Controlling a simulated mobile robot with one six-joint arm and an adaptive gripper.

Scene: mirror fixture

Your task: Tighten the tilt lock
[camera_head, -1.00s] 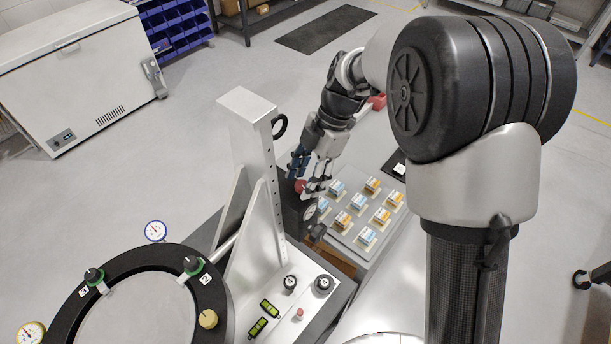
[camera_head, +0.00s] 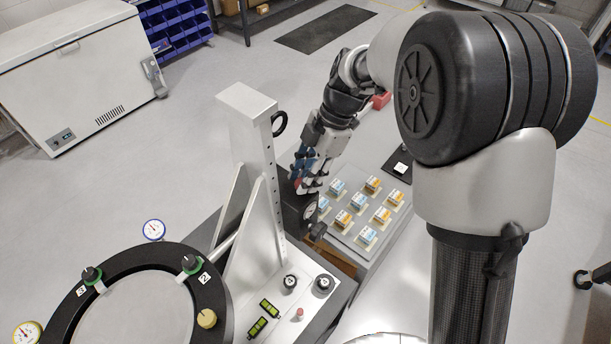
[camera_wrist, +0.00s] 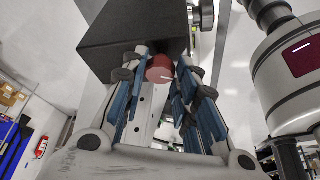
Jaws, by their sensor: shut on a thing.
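The tilt lock appears to be the red knob (camera_wrist: 160,69) with a white line on its face, on the underside or side of a dark block (camera_wrist: 130,35) in the wrist view. My gripper (camera_wrist: 162,80) has its blue-padded fingers on both sides of the red knob, shut on it. In the head view my gripper (camera_head: 303,178) reaches down at the dark block (camera_head: 294,212) beside the silver upright (camera_head: 252,150); its fingers hide the knob there. The round mirror fixture (camera_head: 140,300) has a black ring with green-collared knobs numbered 2 and 3.
A tray (camera_head: 372,240) of small blue and orange boxes lies right of the block. A plate with black knobs (camera_head: 290,282) and green levels (camera_head: 264,308) is in front. A dial gauge (camera_head: 154,230) stands by the ring. A white freezer (camera_head: 75,70) is at back left.

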